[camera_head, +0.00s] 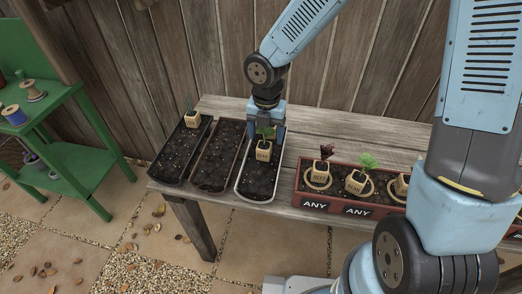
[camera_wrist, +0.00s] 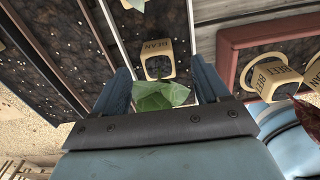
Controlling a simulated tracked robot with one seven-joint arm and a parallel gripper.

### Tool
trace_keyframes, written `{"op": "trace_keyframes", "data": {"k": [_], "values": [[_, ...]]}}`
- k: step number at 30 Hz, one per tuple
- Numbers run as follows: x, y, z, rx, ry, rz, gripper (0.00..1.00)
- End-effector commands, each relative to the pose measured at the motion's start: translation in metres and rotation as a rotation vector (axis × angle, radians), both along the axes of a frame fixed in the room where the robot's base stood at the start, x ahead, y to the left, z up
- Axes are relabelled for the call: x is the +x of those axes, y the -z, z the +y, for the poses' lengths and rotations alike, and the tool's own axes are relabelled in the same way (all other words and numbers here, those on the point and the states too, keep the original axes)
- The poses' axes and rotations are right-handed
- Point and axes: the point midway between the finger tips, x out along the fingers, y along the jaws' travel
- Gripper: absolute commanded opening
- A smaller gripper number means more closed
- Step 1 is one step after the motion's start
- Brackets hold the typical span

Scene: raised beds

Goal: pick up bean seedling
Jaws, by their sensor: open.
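The bean seedling (camera_head: 263,151) stands in a small tan pot lettered BEAN, upright at the near-middle of the rightmost dark trough (camera_head: 244,188). My gripper (camera_head: 267,127) hangs over it, pointing down. In the wrist view my gripper's two fingers (camera_wrist: 161,70) are apart, with the seedling's green leaves (camera_wrist: 160,96) between them. The tan pot (camera_wrist: 158,66) shows just beyond the leaves, also between the fingers. I cannot tell whether the fingers touch the pot. The lower leaves are partly hidden by the gripper body.
A brown tray (camera_head: 300,199) marked ANY holds several potted seedlings, including BEET (camera_head: 320,175) and a green one (camera_head: 355,182). Two more soil troughs (camera_head: 218,155) lie left, one with a pot (camera_head: 191,120). A plank wall (camera_head: 210,50) stands behind the wooden table (camera_head: 225,201).

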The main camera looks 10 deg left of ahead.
Motion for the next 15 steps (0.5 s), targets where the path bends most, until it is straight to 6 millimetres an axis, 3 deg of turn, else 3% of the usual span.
{"op": "trace_keyframes", "data": {"k": [8,15], "values": [[-0.002,0.015,0.001,-0.001,-0.002,0.002,0.74],[-0.007,0.041,0.005,-0.002,-0.003,0.002,0.74]]}}
